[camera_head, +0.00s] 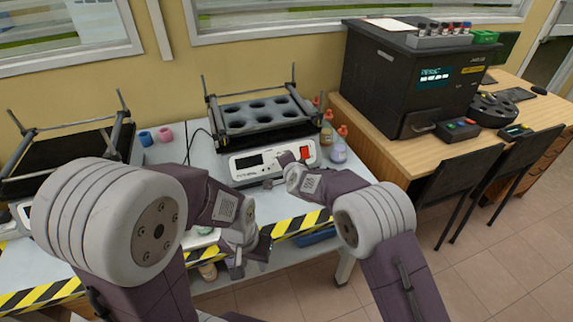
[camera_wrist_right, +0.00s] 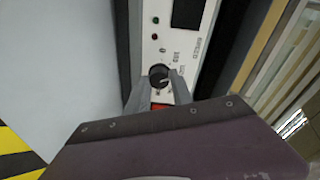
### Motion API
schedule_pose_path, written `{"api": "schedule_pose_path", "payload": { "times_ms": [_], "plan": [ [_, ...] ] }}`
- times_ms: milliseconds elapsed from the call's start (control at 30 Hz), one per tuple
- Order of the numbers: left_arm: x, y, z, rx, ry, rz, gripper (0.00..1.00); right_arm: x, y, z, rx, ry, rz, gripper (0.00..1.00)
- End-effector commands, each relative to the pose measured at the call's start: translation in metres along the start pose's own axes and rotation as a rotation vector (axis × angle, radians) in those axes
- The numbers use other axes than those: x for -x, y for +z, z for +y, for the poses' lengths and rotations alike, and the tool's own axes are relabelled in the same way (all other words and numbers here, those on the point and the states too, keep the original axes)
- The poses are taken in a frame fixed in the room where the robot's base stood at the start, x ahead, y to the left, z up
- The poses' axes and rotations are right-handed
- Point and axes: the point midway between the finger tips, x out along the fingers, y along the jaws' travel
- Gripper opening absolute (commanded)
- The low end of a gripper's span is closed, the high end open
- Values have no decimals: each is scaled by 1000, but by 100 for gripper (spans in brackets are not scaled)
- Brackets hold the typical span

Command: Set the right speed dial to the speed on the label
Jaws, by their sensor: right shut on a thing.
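The right shaker (camera_head: 236,172) stands on the white table, with a white front panel, a dark display and a red switch. Its black speed dial (camera_wrist_right: 158,73) shows in the right wrist view, below the display and small buttons. My right gripper (camera_wrist_right: 158,84) is shut on this dial, with one finger on either side. In the head view my right wrist hides the dial. My left gripper (camera_head: 250,258) hangs empty in front of the table's striped edge, its fingers apart. I cannot make out a speed label or the dial's setting.
A second shaker (camera_head: 70,160) stands at the left, partly behind my left arm. Bottles (camera_head: 338,150) stand close to the right shaker's right side. Pink and blue cups (camera_head: 165,134) stand between the shakers. A wooden desk (camera_head: 390,152) with a black machine (camera_head: 400,85) is at the right.

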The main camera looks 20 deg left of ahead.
Motion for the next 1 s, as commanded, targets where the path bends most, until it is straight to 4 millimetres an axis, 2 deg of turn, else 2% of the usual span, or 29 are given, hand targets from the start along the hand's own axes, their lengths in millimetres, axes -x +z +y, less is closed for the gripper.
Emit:
{"api": "schedule_pose_path", "payload": {
  "times_ms": [1000],
  "plan": [
    [-8,1,0,0,0,0,36,-1,-2,2,-955,105,-67,0]
  ]
}}
